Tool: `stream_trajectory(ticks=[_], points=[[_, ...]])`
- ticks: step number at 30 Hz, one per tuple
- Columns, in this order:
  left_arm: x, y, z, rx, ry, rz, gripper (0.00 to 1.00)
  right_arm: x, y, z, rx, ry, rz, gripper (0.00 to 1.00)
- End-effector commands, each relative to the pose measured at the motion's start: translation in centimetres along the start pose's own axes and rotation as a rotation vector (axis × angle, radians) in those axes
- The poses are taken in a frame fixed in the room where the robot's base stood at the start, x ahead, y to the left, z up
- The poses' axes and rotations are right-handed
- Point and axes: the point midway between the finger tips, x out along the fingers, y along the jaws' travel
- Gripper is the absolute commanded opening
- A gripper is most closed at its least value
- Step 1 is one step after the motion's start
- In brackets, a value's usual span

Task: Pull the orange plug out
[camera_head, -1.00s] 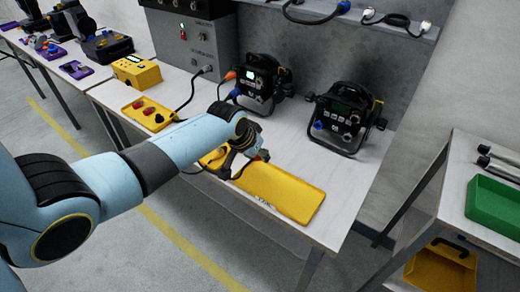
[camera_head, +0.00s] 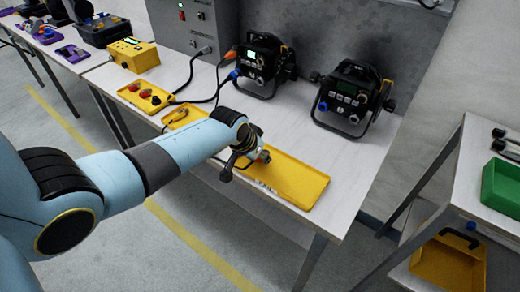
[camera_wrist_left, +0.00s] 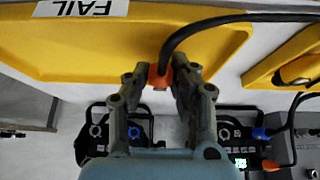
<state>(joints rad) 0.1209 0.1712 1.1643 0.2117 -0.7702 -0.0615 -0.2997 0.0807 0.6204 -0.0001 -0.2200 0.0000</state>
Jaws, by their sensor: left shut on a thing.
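My left gripper (camera_head: 248,162) is over the left part of the long yellow tray (camera_head: 305,185). In the left wrist view my gripper (camera_wrist_left: 160,82) is shut on an orange plug (camera_wrist_left: 160,77) with a thick black cable (camera_wrist_left: 215,22) curving off to the right. The tray's "FAIL" label (camera_wrist_left: 82,8) shows in the wrist view. I cannot tell whether the plug touches the tray. Another orange plug (camera_head: 230,55) is at the left black par can (camera_head: 262,65), above a blue plug (camera_head: 233,74). My right gripper is not in view.
A second black par can (camera_head: 350,100) stands on the bench to the right. Smaller yellow trays (camera_head: 145,97) lie to the left, near a yellow box (camera_head: 134,54) and a grey cabinet (camera_head: 185,30). A shelf with a green bin (camera_head: 503,185) stands at the right. Bench between cans and long tray is clear.

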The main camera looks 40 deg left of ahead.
Motion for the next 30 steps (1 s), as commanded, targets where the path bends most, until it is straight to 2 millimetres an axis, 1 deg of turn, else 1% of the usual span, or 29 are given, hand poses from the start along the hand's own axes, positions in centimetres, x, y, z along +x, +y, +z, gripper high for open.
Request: stream_trajectory(ticks=[3, 4, 9, 10, 18, 22, 26, 30], points=[[0.0, 0.0, 0.0, 0.0, 0.0, 0.0, 0.0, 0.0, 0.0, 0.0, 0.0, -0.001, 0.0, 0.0], [0.0, 0.0, 0.0, 0.0, 0.0, 0.0, 0.25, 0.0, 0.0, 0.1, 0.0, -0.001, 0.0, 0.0], [0.0, 0.0, 0.0, 0.0, 0.0, 0.0, 0.48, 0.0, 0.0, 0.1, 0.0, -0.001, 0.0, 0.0], [0.0, 0.0, 0.0, 0.0, 0.0, 0.0, 0.5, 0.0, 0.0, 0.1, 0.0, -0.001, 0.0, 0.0], [-0.1, 0.0, 0.0, 0.0, 0.0, 0.0, 0.5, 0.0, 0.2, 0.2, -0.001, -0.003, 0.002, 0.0], [-0.8, 0.0, 0.0, 0.0, 0.0, 0.0, 0.5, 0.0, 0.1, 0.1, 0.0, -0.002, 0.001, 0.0], [-2.7, -0.1, 0.0, 0.002, 0.001, -0.001, 0.5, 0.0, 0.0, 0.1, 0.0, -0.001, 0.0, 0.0], [-5.5, 0.0, 0.0, 0.002, 0.003, 0.0, 0.5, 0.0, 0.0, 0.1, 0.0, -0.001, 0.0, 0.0]])
